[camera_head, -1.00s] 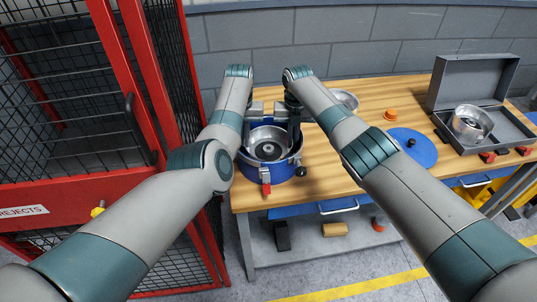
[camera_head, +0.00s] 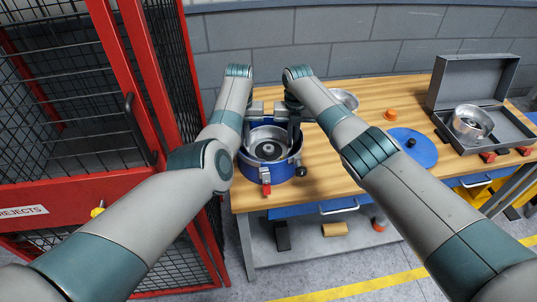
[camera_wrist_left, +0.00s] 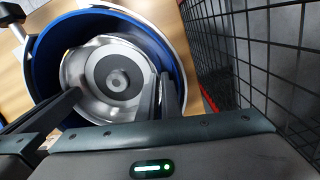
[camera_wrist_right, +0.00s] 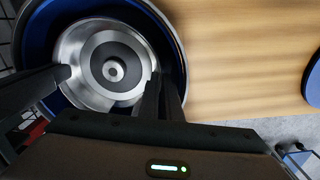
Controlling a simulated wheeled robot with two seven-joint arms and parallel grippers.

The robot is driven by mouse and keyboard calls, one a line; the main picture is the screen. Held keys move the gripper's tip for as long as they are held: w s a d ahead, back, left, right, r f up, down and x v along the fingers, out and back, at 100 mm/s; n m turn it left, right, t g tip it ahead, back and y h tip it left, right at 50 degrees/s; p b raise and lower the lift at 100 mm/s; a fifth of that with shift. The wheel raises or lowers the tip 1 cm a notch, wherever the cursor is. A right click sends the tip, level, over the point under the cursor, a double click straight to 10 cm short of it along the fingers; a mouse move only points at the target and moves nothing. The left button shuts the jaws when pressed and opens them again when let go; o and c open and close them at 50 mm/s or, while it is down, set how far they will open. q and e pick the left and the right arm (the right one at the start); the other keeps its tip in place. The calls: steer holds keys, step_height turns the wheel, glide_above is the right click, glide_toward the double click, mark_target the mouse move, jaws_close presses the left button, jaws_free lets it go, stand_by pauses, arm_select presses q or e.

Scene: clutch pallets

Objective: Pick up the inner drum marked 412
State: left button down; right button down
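A silver inner drum (camera_head: 268,137) with a dark ring and hub sits inside a blue round housing (camera_head: 250,172) at the table's left end. No number is legible on it, so I cannot tell whether it is the one marked 412. My left gripper (camera_wrist_left: 159,78) has its fingers close together across the drum's rim, at the drum's left side in the head view. My right gripper (camera_wrist_right: 159,76) holds the rim the same way at the opposite side. Both look shut on the drum wall; the contact itself is partly hidden by the fingers.
Another silver drum (camera_head: 471,123) lies in an open grey case (camera_head: 441,119) at the right. A silver bowl-like part (camera_head: 346,98), an orange part (camera_head: 390,115) and a blue disc (camera_head: 424,152) are on the wooden table (camera_head: 330,175). A red mesh cage (camera_head: 135,45) stands close at the left.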

arm_select(q)
steer(key=shift+w+r, duration=0.15)
arm_select(e)
steer(key=shift+w+r, duration=0.2)
